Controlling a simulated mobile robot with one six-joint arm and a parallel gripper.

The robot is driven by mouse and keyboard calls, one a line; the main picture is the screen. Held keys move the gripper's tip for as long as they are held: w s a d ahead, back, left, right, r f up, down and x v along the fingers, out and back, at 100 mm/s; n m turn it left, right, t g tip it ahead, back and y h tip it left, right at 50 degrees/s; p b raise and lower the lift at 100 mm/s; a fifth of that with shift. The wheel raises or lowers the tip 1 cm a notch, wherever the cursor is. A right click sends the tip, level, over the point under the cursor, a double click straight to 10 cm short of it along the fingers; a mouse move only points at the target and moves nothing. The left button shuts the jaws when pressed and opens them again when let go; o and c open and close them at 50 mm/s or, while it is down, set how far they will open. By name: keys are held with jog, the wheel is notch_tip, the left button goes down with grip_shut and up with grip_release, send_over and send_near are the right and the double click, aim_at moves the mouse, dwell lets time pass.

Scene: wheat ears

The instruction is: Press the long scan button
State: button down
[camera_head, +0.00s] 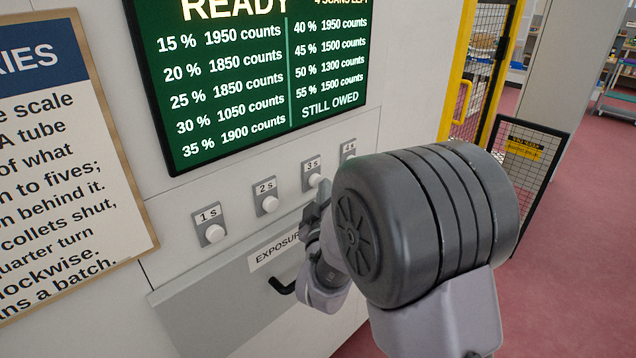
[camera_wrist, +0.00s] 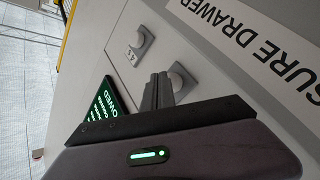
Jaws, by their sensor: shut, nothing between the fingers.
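A row of round white buttons on grey plates sits below the screen in the head view: 1 s (camera_head: 215,233), 2 s (camera_head: 269,204), 3 s (camera_head: 315,181) and 4 s, whose plate (camera_head: 348,147) is partly hidden by my arm. No button is labelled "long". My gripper (camera_head: 323,192) is shut and empty, its tips close to the 3 s button. In the wrist view my fingers (camera_wrist: 157,90) point at the panel right beside the 3 s button (camera_wrist: 179,78); I cannot tell whether they touch it. The 4 s button (camera_wrist: 142,40) stands clear of them.
The green screen (camera_head: 265,75) reads READY and lists counts. A drawer (camera_head: 235,305) marked EXPOSURE with a dark handle (camera_head: 283,287) lies below the buttons. A notice board (camera_head: 60,150) is at left. A yellow-framed mesh fence (camera_head: 480,75) stands at right, with open red floor (camera_head: 575,200).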

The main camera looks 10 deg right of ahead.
jog(key=shift+w+a, duration=0.25)
jog(key=shift+w, duration=0.1)
dwell(0.5)
jog(key=shift+s+d+b, duration=0.1)
jog(key=shift+b, duration=0.2)
jog(key=shift+s+d+b, duration=0.45)
jog(key=shift+s+b, duration=0.05)
jog(key=shift+s, duration=0.15)
jog(key=s+d+b, duration=0.1)
jog(key=s, duration=0.1)
jog(key=s+d+b, duration=0.1)
jog(key=s+d, duration=0.1)
dwell(0.6)
